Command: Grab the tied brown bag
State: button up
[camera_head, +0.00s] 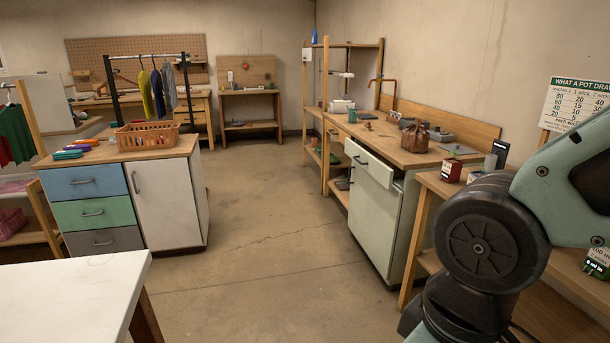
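A small brown bag (415,137), gathered at its top, stands upright on the wooden counter (372,142) along the right wall. It is small in the view, so the tie at its neck is hard to make out. My arm fills the lower right of the view, well nearer than the bag and apart from it. My gripper is outside the view.
A grey dish sits behind the bag, and a teal mug (352,116) stands to its left. A pale cabinet door (369,164) is under the counter. An orange basket (147,136) sits on the left cabinet. A white table (70,295) is near left. Open floor (270,235) lies between.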

aim_at(416, 139)
jog(key=i+j, duration=0.1)
jog(key=i, duration=0.7)
jog(key=i+j, duration=0.1)
jog(key=i, duration=0.7)
jog(key=i+z, duration=0.35)
jog(key=i, duration=0.25)
jog(key=i+j+z, duration=0.35)
jog(key=i, duration=0.2)
jog(key=i+j+z, duration=0.35)
jog(key=i, duration=0.2)
jog(key=i+j+z, duration=0.4)
jog(key=i+j, duration=0.05)
jog(key=i, duration=0.05)
